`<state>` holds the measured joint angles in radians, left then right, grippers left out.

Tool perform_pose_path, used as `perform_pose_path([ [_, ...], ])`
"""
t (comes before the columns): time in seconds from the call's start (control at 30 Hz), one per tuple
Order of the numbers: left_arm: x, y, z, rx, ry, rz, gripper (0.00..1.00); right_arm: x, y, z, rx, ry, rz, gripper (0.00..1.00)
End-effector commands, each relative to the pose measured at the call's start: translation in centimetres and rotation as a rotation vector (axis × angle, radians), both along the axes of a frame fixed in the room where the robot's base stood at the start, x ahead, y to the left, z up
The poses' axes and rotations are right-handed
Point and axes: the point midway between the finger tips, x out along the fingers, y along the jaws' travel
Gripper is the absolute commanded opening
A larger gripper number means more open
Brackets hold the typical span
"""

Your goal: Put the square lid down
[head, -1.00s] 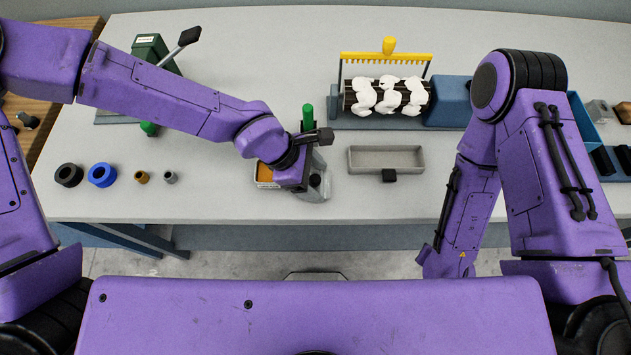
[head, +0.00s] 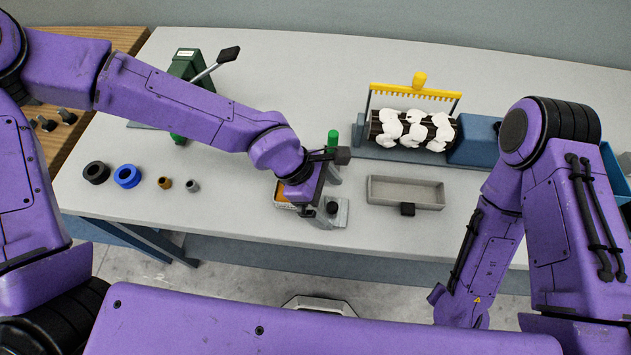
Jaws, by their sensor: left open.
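The square lid (head: 342,213) looks like a grey plate with a black knob, lying at the front middle of the grey bench. My left gripper (head: 326,196) is right above and beside the lid, with its jaws open. The wrist and a finger hide part of the lid, and I cannot tell whether a finger touches the knob. A small container with orange contents (head: 282,197) is just left of the lid, partly hidden by my wrist. My right arm hangs at the right with its gripper out of view.
A shallow grey tray (head: 405,193) stands right of the lid. A green cylinder (head: 333,138) is behind my left gripper. A yellow comb (head: 417,90) and a roller with white tufts (head: 406,131) stand at the back. Black (head: 96,172) and blue (head: 127,176) rings lie left.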

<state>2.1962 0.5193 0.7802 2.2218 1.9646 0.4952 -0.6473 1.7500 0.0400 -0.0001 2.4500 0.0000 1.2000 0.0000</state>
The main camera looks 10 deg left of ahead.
Motion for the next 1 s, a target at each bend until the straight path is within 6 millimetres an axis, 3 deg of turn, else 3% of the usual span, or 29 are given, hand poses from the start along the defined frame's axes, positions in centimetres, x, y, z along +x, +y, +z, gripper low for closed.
perform_pose_path([
  [0.03, 0.2, 0.7, 1.5, -0.007, -0.004, 0.006, 0.99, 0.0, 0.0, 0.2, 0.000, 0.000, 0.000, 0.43],
  [0.2, 0.3, 2.9, 5.2, -0.006, -0.004, 0.005, 0.99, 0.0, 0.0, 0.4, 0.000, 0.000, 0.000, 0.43],
  [0.4, 0.4, 4.3, 7.6, -0.002, -0.001, 0.001, 0.99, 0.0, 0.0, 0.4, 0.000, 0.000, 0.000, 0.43],
  [1.0, 0.3, 4.5, 7.9, 0.000, 0.000, -0.001, 0.99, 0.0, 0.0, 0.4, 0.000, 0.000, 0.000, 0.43],
])
